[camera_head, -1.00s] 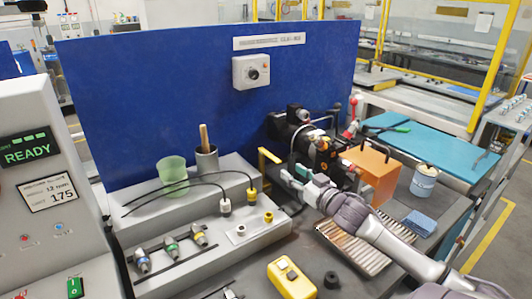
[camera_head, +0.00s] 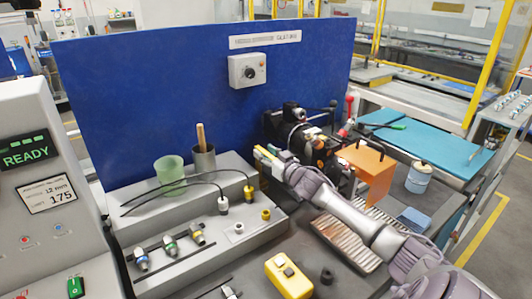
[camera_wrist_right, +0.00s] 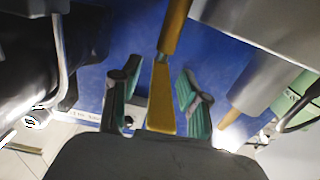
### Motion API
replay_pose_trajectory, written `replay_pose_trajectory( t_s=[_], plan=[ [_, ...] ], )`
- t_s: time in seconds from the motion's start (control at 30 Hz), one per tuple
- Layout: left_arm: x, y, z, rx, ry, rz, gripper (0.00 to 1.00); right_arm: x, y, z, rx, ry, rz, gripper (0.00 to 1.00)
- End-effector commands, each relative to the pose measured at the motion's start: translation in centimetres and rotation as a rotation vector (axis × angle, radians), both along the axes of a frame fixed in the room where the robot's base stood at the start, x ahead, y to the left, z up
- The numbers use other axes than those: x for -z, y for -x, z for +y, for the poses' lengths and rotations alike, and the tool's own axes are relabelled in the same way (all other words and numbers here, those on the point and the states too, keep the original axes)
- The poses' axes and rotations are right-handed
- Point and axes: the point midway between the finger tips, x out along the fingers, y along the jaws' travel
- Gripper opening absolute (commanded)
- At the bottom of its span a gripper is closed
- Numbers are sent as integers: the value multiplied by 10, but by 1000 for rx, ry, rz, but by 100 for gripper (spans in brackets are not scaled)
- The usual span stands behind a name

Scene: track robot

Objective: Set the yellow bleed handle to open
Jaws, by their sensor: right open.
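The yellow bleed handle shows in the right wrist view (camera_wrist_right: 161,95) as a flat yellow bar with a narrower shaft above. It lies between the two green-padded fingers of my right gripper (camera_wrist_right: 156,84), with blue gaps visible on both sides. In the head view my right gripper (camera_head: 269,158) is at the left side of the dark machine (camera_head: 290,130), where only a little yellow of the handle (camera_head: 264,152) shows behind the fingers. My right gripper is open. My left gripper is not in view.
A grey stepped bench (camera_head: 190,200) with a green cup (camera_head: 170,175), a dark holder (camera_head: 204,160) and cabled connectors stands left of the gripper. A blue panel (camera_head: 150,90) rises behind. An orange guard (camera_head: 370,170) and a ribbed tray (camera_head: 340,243) are by my right arm.

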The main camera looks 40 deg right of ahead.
Motion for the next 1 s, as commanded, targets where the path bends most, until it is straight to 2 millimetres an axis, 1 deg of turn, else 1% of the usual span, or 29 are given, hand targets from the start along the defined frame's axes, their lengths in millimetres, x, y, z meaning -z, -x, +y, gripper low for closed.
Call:
replay_pose_trajectory(
  t_s=[0.27, 0.3, 0.37, 0.53, 0.57, 0.87, 1.0],
  plan=[
    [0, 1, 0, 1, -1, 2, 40, 0, -1, 0, -1, 0, 0, 45],
    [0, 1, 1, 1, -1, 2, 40, 0, -1, 0, -1, 0, 0, 41],
    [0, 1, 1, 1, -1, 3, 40, 0, -1, 0, -1, 0, 0, 31],
    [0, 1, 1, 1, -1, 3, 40, 0, -1, 0, -1, 0, 0, 3],
    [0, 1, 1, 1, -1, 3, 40, 0, -1, 0, -1, 0, 0, 0],
    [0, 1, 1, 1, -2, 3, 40, 0, -1, 0, 0, -1, 0, 0],
    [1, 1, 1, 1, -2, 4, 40, 1, -4, 4, 5, -2, -3, 0]
  ],
)
